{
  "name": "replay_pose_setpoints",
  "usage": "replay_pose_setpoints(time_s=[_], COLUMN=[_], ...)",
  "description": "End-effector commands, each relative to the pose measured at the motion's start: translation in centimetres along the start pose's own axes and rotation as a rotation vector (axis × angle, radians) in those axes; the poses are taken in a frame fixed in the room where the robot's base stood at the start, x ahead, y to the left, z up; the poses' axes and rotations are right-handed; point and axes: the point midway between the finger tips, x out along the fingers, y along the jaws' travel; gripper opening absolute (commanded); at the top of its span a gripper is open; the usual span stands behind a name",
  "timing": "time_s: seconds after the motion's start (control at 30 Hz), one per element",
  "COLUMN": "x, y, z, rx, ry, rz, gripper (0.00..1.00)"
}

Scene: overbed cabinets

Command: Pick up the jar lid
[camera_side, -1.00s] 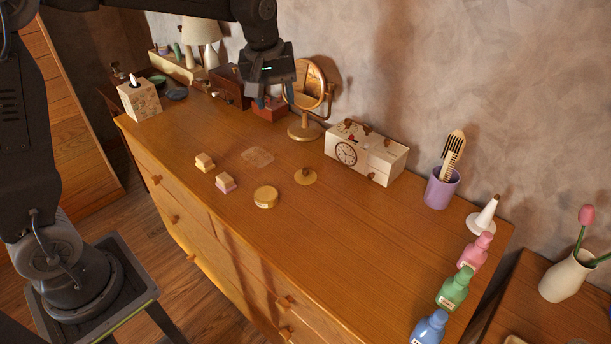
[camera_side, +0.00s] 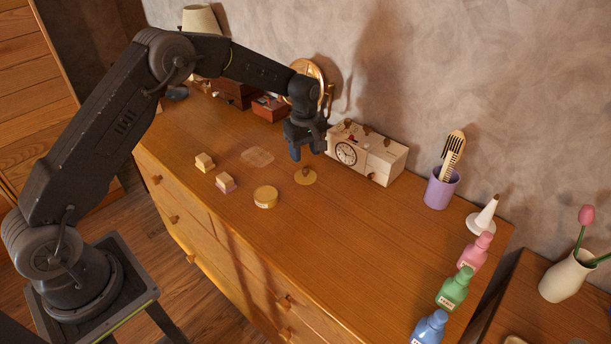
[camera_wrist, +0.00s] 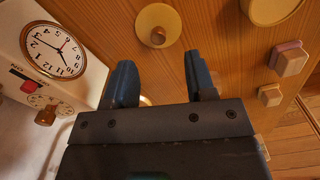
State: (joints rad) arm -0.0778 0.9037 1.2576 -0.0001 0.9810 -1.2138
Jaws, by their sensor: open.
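The jar lid (camera_side: 311,178) is a flat, round, pale tan disc with a small brown knob. It lies on the wooden dresser top, and in the wrist view the lid (camera_wrist: 150,18) shows near the top, just beyond my fingers. A squat round tan jar (camera_side: 265,197) stands to its left and nearer the front edge; part of it shows in the wrist view (camera_wrist: 272,8). My gripper (camera_side: 307,151) is open and empty, pointing down above the dresser, a little behind the lid. In the wrist view the two blue-grey fingers (camera_wrist: 161,72) are apart with nothing between them.
A cream box with a clock face (camera_side: 366,153) stands close to the right of my gripper. A round mirror (camera_side: 312,80) is behind it. Two small blocks (camera_side: 226,183) lie left of the jar. A purple cup (camera_side: 441,188) and several bottles (camera_side: 454,290) are farther right. The dresser's middle front is clear.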

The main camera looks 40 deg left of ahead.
Motion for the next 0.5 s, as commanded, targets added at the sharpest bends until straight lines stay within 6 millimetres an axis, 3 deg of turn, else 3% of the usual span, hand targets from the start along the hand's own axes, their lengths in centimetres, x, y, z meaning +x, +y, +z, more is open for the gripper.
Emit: replay_pose_setpoints(time_s=[0.27,0.5], x=[2.2,5.7], y=[0.0,0.2], z=[0.0,0.0], rx=[0.001,0.001], ry=[-0.001,-0.001], rz=[-0.002,-0.002], gripper=[0.5,0.5])
